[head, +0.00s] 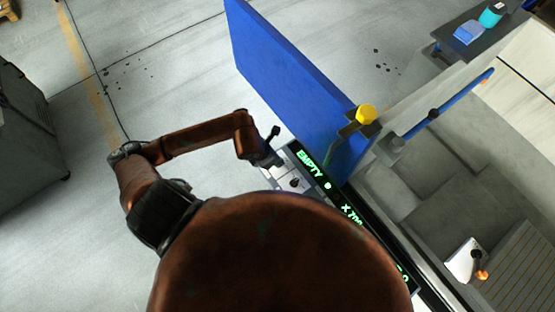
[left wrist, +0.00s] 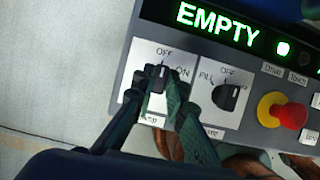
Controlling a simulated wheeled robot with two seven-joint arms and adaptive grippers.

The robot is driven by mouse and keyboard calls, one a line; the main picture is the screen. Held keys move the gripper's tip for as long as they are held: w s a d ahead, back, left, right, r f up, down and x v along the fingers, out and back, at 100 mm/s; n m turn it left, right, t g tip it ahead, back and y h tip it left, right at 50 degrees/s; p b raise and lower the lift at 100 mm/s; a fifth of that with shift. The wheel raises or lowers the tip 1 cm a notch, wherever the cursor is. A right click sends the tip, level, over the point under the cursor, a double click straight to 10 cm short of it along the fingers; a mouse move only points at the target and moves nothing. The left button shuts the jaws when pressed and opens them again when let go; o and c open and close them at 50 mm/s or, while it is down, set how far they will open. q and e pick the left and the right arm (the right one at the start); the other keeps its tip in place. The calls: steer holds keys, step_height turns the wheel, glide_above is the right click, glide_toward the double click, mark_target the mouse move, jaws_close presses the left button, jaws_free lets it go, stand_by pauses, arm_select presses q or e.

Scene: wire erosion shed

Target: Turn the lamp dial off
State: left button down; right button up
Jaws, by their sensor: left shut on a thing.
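The lamp dial (left wrist: 158,80) is a dark knob on a white plate marked OFF at the top and ON at the right. Its pale mark points up, close to the OFF word. The label below it is partly hidden by a finger. My left gripper (left wrist: 163,76) is shut on this dial, one finger on each side. In the head view my left gripper (head: 268,158) is at the far left end of the control panel (head: 290,182), and the dial is hidden there. My right gripper is not in view.
A second dial (left wrist: 227,97) sits just right of the lamp dial. Further right is a red emergency button (left wrist: 291,114) on yellow. A green display (left wrist: 222,24) reads EMPTY. A blue upright panel (head: 290,75) stands behind the control panel.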

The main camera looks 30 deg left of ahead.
arm_select(q)
steer(key=c, duration=1.9)
jaws_free()
steer(key=shift+c, duration=0.2)
steer(key=shift+r, duration=0.1)
steer(key=v, duration=1.1)
steer(key=shift+s+r, duration=0.3)
steer(key=shift+r, duration=0.05)
